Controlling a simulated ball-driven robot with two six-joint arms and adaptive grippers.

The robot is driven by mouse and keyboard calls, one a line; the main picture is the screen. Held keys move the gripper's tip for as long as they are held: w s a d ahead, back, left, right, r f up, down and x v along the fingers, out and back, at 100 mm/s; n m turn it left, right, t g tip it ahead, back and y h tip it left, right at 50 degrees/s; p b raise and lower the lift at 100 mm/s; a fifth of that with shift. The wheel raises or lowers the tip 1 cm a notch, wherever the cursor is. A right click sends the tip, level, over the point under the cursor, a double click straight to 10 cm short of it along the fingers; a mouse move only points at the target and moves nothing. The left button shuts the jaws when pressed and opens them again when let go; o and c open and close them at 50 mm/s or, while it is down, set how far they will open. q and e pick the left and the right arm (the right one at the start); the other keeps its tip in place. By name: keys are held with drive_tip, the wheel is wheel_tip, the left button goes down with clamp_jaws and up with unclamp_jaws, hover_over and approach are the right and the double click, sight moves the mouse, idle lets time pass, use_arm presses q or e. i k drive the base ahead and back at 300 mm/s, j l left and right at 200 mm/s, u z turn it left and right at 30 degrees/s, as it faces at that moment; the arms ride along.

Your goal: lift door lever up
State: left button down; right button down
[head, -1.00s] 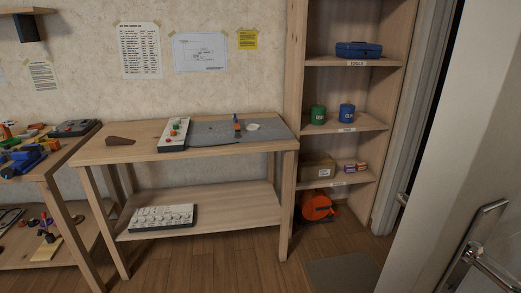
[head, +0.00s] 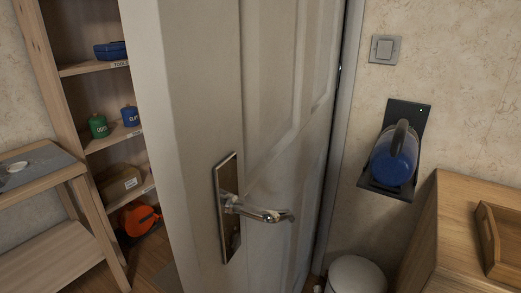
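The door lever (head: 258,211) is a shiny metal handle on a tall metal plate (head: 229,180), fixed to a pale panelled door (head: 270,95). It points to the right and droops slightly towards its tip. The door stands open, with its near edge towards the shelf. Neither of my grippers shows in the head view, and nothing touches the lever.
A wooden shelf (head: 88,70) with cans and boxes and a workbench (head: 40,205) stand left of the door.

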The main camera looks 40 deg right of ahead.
sight(233, 204)
drive_tip(key=z, duration=1.55)
